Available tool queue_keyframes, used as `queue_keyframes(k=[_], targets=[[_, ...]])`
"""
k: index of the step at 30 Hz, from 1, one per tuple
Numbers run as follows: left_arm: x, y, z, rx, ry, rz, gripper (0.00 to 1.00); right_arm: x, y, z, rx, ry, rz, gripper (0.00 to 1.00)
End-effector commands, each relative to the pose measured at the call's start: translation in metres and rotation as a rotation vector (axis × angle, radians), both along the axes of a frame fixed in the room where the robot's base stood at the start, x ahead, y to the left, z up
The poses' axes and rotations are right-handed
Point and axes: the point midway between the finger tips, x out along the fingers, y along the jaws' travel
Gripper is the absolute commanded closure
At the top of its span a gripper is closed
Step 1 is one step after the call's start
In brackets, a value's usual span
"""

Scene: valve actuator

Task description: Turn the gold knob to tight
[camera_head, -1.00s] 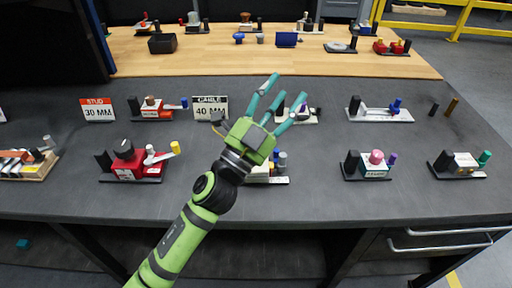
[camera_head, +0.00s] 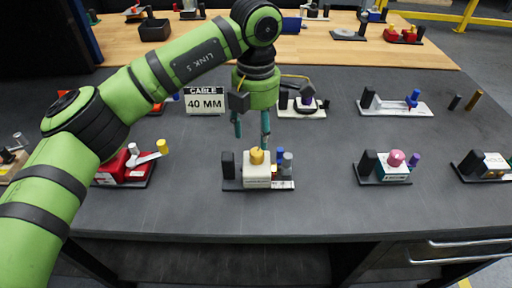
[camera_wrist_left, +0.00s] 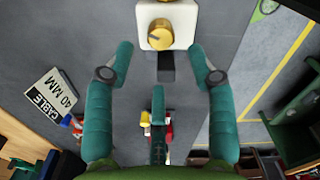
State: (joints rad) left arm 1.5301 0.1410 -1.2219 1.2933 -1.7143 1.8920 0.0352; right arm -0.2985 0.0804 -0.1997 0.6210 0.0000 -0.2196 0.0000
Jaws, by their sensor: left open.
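The gold knob (camera_head: 257,156) sits on top of a white block-shaped actuator (camera_head: 257,175) on the dark workbench. In the left wrist view the knob (camera_wrist_left: 160,33) is at the top centre, with a line across its face. My left gripper (camera_head: 251,132) has teal fingers pointing down, just above and slightly behind the knob in the head view. In the left wrist view its fingers (camera_wrist_left: 160,55) are spread wide, with the knob beyond their tips and nothing between them. Whether any finger touches the actuator cannot be told. My right gripper is out of view.
Beside the knob stand a black post (camera_head: 228,165) and small blue and grey cylinders (camera_head: 287,162). A red valve unit (camera_head: 122,172) is to the left, a pink-knobbed unit (camera_head: 396,160) to the right. A "CABLE 40 MM" sign (camera_head: 205,102) stands behind. Bare bench lies in front.

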Motion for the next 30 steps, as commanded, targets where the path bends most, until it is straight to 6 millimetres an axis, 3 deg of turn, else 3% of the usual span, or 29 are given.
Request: queue_keyframes(k=[12,23,24,27,28,30], targets=[[-0.001,0.000,-0.057,-0.003,0.004,-0.002,0.44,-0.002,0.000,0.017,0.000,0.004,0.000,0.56],[-0.001,-0.001,-0.066,-0.005,0.003,-0.003,0.44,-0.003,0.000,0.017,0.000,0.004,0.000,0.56],[-0.001,-0.001,-0.066,-0.005,0.003,-0.003,0.52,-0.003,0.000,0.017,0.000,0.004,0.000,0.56],[-0.001,-0.001,-0.066,-0.005,0.003,-0.003,0.92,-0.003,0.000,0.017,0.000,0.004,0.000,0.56],[-0.001,-0.001,-0.066,-0.005,0.003,-0.003,1.00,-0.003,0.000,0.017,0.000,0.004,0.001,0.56],[-0.001,-0.001,-0.066,-0.005,0.003,-0.003,1.00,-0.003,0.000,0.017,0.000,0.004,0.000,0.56]])
